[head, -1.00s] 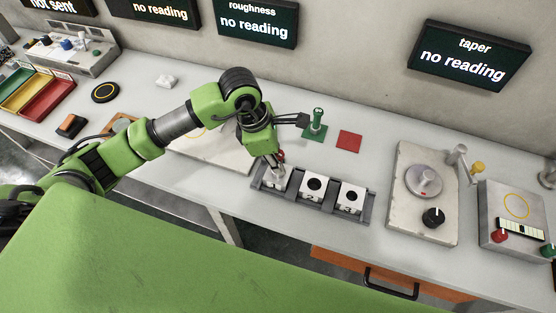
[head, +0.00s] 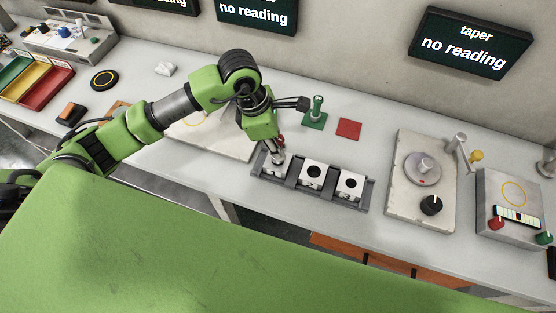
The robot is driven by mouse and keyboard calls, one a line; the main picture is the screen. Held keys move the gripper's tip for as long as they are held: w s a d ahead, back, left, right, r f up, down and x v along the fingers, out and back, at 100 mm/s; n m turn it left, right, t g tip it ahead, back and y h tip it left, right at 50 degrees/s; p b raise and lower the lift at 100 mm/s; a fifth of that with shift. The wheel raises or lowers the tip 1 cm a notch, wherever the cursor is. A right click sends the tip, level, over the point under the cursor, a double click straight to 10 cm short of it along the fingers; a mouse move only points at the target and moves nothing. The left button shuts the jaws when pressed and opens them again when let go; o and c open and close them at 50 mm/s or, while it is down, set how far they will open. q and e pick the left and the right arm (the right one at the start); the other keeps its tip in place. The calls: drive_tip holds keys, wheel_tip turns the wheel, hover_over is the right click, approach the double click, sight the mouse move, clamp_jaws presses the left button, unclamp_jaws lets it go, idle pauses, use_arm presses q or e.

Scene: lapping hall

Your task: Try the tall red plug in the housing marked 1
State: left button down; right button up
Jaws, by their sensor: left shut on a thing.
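My left gripper (head: 279,156) is shut at the left housing (head: 267,171) of a dark grey rack. A small red part of the red plug (head: 281,140) shows beside its fingers. The rest of the plug is hidden, and I cannot tell how far it sits in the bore. The left housing is a white block partly covered by the gripper; its mark cannot be read. Two more white housings, the middle one (head: 313,174) and the right one (head: 350,185), show dark open bores. My right gripper is not in view.
A green plug (head: 317,105) stands on a green mat (head: 305,119) behind the rack, close to my left wrist. A red mat (head: 349,128) is bare. A lapping plate machine (head: 398,200) stands to the right, coloured trays (head: 48,92) far left.

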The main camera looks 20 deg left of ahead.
sight(280, 138)
use_arm(q)
drive_tip(key=shift+r+p, duration=1.35)
drive_tip(key=shift+r, duration=1.55)
